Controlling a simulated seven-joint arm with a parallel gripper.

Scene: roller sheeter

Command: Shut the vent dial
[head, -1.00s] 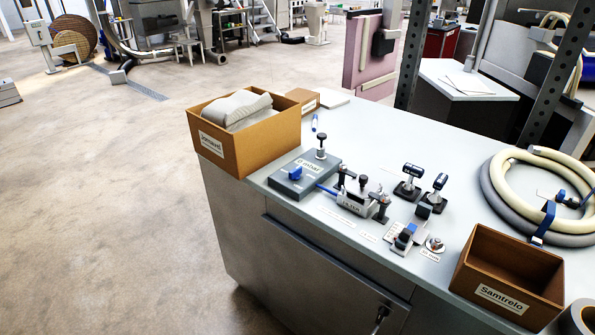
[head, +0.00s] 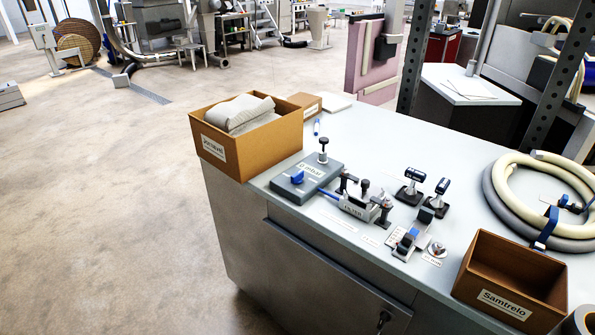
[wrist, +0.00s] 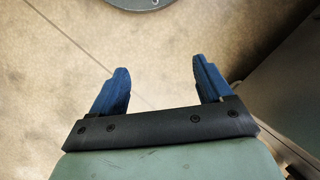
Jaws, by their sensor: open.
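A small round metal dial (head: 437,249) with a label beside it sits near the front edge of the bench, left of the brown open box; its lettering is too small to read surely. A grey box unit (head: 318,184) with a blue knob (head: 297,177) and a black-topped post (head: 323,146) stands further left. I cannot tell for certain which of these is the vent dial, nor its setting. My gripper (wrist: 160,68) shows only in the wrist view, its two blue fingers apart and empty above the floor. It is away from the fittings.
The filter block with clamps (head: 360,204), two black-handled fittings (head: 411,186) and a blue-levered fitting (head: 407,241) crowd the middle of the bench (head: 400,140). An open brown box (head: 511,291) and coiled hose (head: 500,205) stand right. A cloth-filled box (head: 237,152) stands left.

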